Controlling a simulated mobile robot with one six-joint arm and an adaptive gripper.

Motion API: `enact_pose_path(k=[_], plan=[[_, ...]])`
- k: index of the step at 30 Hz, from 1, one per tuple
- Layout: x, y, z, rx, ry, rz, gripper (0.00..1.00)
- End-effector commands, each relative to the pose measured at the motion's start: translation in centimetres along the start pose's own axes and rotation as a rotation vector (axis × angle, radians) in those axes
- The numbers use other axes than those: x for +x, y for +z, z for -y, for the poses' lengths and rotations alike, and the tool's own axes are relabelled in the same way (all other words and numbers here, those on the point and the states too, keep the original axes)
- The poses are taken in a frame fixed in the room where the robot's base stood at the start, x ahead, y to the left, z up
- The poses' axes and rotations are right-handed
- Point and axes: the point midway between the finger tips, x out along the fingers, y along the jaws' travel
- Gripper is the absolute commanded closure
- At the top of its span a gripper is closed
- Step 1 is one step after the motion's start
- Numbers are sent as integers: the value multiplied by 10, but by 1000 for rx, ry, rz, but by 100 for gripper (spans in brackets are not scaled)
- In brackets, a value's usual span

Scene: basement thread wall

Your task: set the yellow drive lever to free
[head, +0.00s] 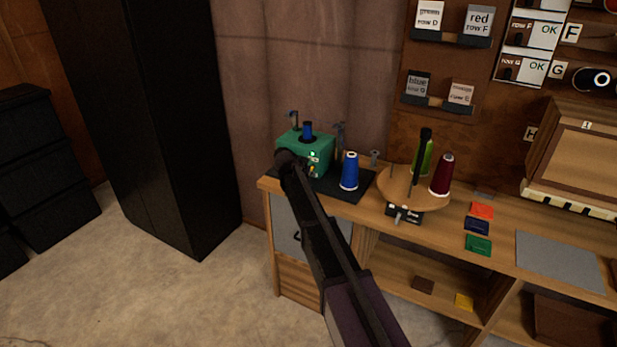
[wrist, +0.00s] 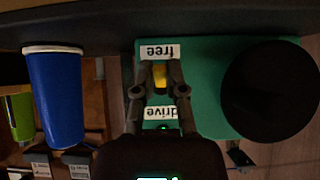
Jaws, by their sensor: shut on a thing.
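The green machine box (head: 314,143) stands on a black mat at the left end of the bench. In the wrist view its green face (wrist: 210,60) carries a "free" label (wrist: 160,52) and a "drive" label (wrist: 166,112), both upside down. The yellow drive lever (wrist: 160,77) shows between them, nearer the "free" label. My gripper (wrist: 160,75) is shut on the lever, one finger at each side. In the head view my dark arm reaches up to the box and hides part of its front. The lever's base is hidden by my gripper.
A blue thread cone (head: 349,172) stands close right of the box. A round wooden stand (head: 394,190) holds green and dark red cones. A large black round part (wrist: 270,90) lies beside my gripper in the wrist view. Colored cards and a grey mat (head: 560,262) lie farther right.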

Motion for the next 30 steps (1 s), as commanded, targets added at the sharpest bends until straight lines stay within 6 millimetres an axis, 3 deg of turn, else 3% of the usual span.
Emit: enact_pose_path(k=[14, 15, 18, 30], plan=[[0, 0, 0, 1, 0, -14, 100], [0, 0, 0, 1, 0, -14, 72], [0, 0, 0, 0, 0, -14, 49], [0, 0, 0, 0, 0, -12, 49]])
